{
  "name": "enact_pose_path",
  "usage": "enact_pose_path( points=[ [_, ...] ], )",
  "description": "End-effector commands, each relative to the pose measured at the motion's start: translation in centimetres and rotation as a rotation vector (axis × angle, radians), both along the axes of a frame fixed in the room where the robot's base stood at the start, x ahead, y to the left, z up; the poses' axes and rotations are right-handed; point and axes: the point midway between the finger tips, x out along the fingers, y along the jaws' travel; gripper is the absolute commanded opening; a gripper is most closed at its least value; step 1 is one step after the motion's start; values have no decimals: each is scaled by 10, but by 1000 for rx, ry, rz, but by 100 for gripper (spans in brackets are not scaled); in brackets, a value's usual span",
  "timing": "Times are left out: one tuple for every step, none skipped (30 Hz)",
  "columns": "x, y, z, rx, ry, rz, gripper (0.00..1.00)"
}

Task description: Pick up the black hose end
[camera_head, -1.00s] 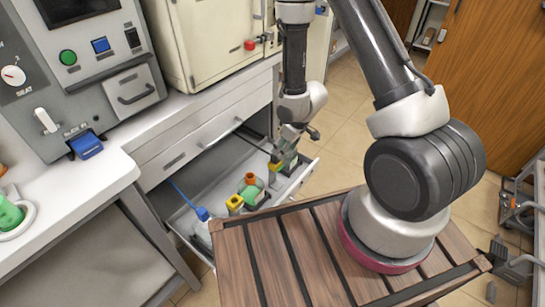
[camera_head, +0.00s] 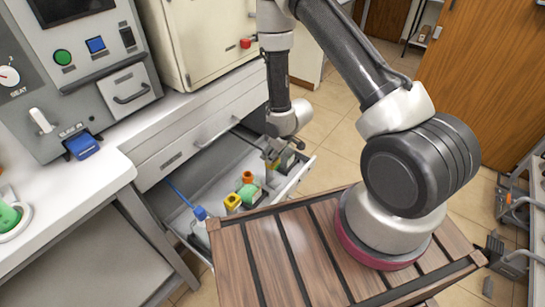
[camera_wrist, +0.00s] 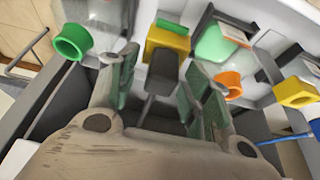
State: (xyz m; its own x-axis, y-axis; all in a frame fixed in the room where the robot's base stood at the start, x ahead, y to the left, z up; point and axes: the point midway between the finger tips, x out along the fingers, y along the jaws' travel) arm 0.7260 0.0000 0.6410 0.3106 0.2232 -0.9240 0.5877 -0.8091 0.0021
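In the wrist view, a dark grey-black block-like piece (camera_wrist: 165,72) with a thin stem below it stands between my two fingers. It looks like the black hose end. My gripper (camera_wrist: 155,88) is open, with one greenish finger on each side of the piece, and I see gaps beside it. In the head view, my gripper (camera_head: 272,158) points down into the far end of the open drawer (camera_head: 197,165). A dark object (camera_head: 289,158) shows just right of it, partly hidden, and I cannot tell if it is the hose end.
A blue hose end (camera_head: 200,213) lies at the drawer's near end. Drawer walls are close to my gripper.

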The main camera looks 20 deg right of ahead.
Motion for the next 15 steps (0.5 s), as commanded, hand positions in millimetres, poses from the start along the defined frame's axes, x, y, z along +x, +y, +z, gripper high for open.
enact_pose_path(
  points=[
    [0, 0, 0, 0, 0, 0, 35],
    [0, 0, 0, 0, 0, 0, 30],
    [0, 0, 0, 0, 0, 0, 23],
    [0, 0, 0, 0, 0, 0, 17],
    [0, 0, 0, 0, 0, 0, 12],
    [0, 0, 0, 0, 0, 0, 4],
    [0, 0, 0, 0, 0, 0, 4],
    [0, 0, 0, 0, 0, 0, 4],
    [0, 0, 0, 0, 0, 0, 4],
    [0, 0, 0, 0, 0, 0, 4],
    [0, 0, 0, 0, 0, 0, 4],
    [0, 0, 0, 0, 0, 0, 4],
    [0, 0, 0, 0, 0, 0, 4],
    [0, 0, 0, 0, 0, 0, 4],
    [0, 0, 1, 0, 0, 0, 4]
  ],
)
